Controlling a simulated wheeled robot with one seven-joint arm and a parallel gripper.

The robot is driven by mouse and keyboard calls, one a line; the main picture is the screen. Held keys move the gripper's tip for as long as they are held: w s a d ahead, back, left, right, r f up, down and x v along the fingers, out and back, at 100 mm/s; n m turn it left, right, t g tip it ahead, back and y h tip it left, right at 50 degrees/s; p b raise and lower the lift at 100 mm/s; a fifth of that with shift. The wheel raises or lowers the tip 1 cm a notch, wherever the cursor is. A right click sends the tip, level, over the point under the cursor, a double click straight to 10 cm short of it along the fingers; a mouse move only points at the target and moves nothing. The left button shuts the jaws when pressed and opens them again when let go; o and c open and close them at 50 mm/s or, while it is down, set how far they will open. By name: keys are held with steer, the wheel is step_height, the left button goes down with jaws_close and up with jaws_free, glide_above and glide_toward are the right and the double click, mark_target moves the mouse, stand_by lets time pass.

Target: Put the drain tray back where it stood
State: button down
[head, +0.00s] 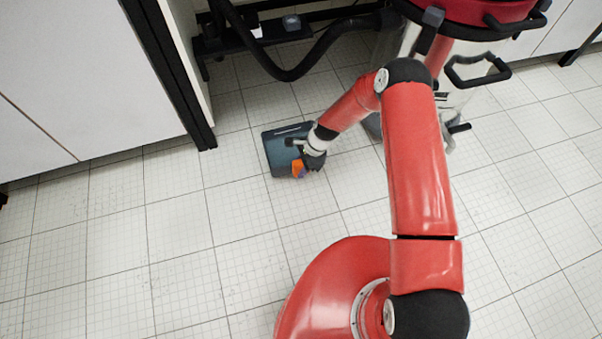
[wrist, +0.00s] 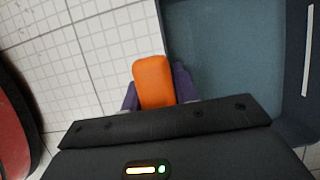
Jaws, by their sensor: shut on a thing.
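The drain tray (head: 279,150) is a shallow dark blue-grey tray with an orange grip at its edge. In the head view it is near the upper middle, below the black hose; I cannot tell if it rests on the floor or is slightly raised. It fills the upper right of the wrist view (wrist: 225,50). The orange grip (wrist: 153,80) lies between the purple fingers of my gripper (wrist: 156,88), which is shut on it. In the head view my gripper (head: 306,167) hides part of the tray's right side.
A white cabinet (head: 80,80) with a black post (head: 170,70) stands at the left. A black hose (head: 285,70) hangs behind the tray. A red-topped steel machine (head: 470,60) with black handles stands at the upper right. Tiled floor (head: 200,250) is clear in front.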

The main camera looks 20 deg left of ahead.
steer(key=shift+f+b, duration=0.3)
steer(key=shift+f, duration=1.8)
steer(key=shift+f, duration=0.15)
steer(key=c, duration=1.1)
jaws_free()
